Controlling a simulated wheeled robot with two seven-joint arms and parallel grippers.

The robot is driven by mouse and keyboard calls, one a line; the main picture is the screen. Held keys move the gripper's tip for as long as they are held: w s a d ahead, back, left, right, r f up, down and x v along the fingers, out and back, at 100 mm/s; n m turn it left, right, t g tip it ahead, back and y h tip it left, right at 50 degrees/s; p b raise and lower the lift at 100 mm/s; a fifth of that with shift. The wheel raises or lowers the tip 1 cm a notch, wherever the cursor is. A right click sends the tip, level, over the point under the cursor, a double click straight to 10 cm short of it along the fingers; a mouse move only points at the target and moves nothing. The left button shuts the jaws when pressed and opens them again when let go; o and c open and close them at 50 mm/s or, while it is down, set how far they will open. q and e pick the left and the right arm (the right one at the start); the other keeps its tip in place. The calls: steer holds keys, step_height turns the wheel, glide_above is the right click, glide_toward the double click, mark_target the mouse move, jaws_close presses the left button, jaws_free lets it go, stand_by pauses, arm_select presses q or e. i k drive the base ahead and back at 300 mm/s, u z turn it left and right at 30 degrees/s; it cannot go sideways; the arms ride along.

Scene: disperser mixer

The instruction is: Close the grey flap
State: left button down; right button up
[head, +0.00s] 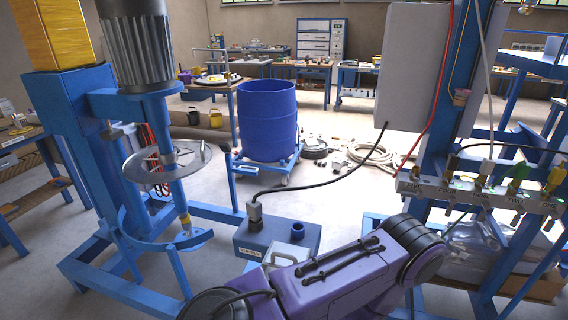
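A large light-grey panel (412,65) hangs upright at the upper right, beside the blue frame. It looks like the front of a box, and a black cable runs out below it. I cannot tell whether it is the grey flap or whether it stands open or shut. A smaller light-grey piece (287,256) with an opening like a handle shows at the blue box (252,239), partly hidden by my purple arm. This could also be the flap. My arm crosses the lower middle. Neither gripper can be seen.
The blue mixer stand (84,160) with its motor (139,45) and metal disc (167,160) is at the left. A blue barrel (267,120) stands on a wheeled dolly behind. A valve manifold (482,194) with hoses is at the right.

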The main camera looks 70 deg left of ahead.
mark_target(283, 254)
steer(key=k, duration=0.8)
steer(key=u, duration=1.2)
steer(key=i, duration=0.45)
steer(key=z, duration=0.05)
